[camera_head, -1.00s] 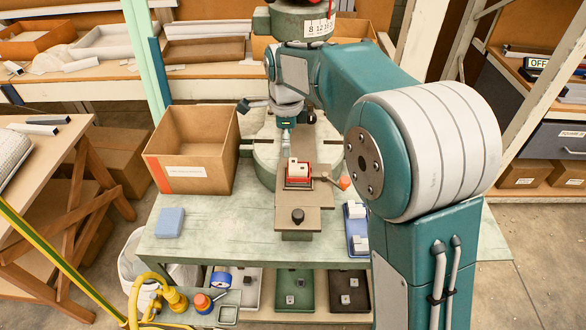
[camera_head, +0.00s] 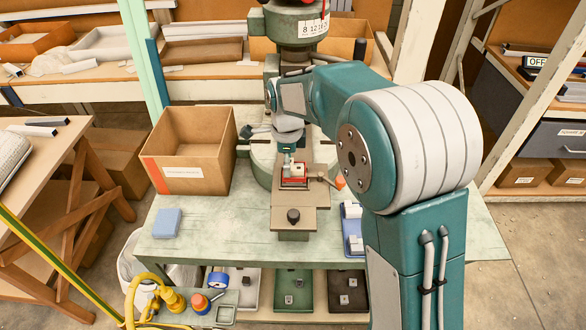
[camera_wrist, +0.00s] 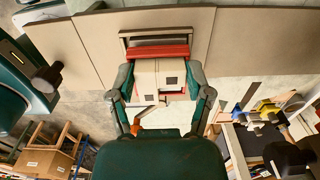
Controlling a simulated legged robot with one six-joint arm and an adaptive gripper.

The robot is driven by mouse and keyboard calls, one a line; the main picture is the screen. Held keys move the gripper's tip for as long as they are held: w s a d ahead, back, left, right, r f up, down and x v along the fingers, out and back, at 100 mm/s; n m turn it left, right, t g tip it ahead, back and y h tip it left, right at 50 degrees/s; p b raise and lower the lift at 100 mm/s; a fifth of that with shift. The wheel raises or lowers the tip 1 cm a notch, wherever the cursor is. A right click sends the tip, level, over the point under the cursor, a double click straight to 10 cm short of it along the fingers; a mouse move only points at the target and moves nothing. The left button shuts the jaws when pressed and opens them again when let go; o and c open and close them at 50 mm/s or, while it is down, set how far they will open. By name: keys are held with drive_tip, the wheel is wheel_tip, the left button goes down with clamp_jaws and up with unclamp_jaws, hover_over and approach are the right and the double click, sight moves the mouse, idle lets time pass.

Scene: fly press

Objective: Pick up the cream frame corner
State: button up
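The cream frame corner (camera_wrist: 158,76) sits against the red fixture (camera_wrist: 158,51) on the press in the wrist view. A small part of it also shows in the head view (camera_head: 299,169), above the red fixture (camera_head: 293,182). My gripper (camera_wrist: 160,80) is open, with one finger at each side of the cream corner. The fingers are very close to its sides; I cannot tell whether they touch. In the head view, my gripper (camera_head: 288,162) is low over the fixture and hides part of the corner.
A cardboard box (camera_head: 190,150) stands left of the press. A blue tray (camera_head: 351,243) with pale pieces is at the right, partly behind my arm. A dark knob (camera_head: 293,216) rises from the press plate in front, and an orange-tipped lever (camera_head: 339,182) is beside the fixture.

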drive_tip(key=shift+a+f, duration=0.1)
drive_tip(key=shift+a, duration=0.05)
drive_tip(key=shift+c, duration=0.6)
